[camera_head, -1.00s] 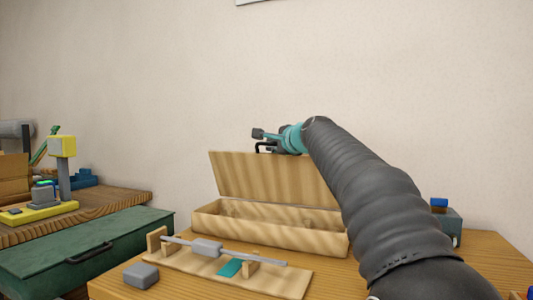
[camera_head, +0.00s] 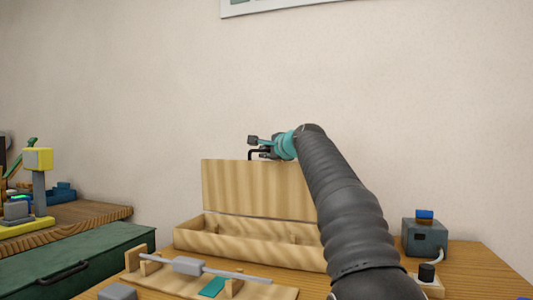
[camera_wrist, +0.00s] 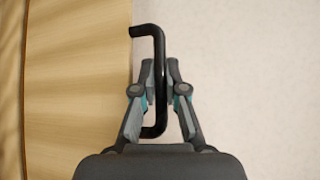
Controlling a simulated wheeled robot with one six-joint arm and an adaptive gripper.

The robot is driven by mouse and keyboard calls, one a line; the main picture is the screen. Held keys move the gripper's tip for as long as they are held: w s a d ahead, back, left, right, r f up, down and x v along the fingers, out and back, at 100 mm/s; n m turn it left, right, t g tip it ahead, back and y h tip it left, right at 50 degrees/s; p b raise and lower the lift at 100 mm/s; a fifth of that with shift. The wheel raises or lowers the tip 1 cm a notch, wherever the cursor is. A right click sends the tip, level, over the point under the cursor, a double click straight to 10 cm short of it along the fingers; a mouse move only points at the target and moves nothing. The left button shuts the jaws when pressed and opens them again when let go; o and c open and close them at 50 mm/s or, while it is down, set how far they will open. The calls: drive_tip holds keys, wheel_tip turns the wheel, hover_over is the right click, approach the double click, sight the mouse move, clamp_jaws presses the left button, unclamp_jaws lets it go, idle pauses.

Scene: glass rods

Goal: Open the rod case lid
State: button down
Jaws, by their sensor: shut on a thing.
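The wooden rod case (camera_head: 245,246) stands on the table with its lid (camera_head: 255,188) raised, nearly upright at the back. A black handle (camera_wrist: 158,42) is fixed to the lid's top edge. My gripper (camera_wrist: 160,70) is shut on this handle, with a finger on each side of its bar in the wrist view. In the head view my gripper (camera_head: 262,148) is at the top edge of the lid. My arm covers the right end of the case and lid.
In front of the case, a wooden stand (camera_head: 263,292) bears a grey rod (camera_head: 232,273) and a teal pad (camera_head: 213,287). A green drawer box (camera_head: 75,262) is at the left. A grey device with a blue top (camera_head: 424,236) stands at the right. The wall behind is bare near the lid.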

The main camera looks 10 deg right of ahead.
drive_tip(key=c, duration=1.2)
unclamp_jaws()
drive_tip(key=shift+s, duration=0.1)
drive_tip(key=v, duration=1.2)
drive_tip(key=shift+r, duration=0.1)
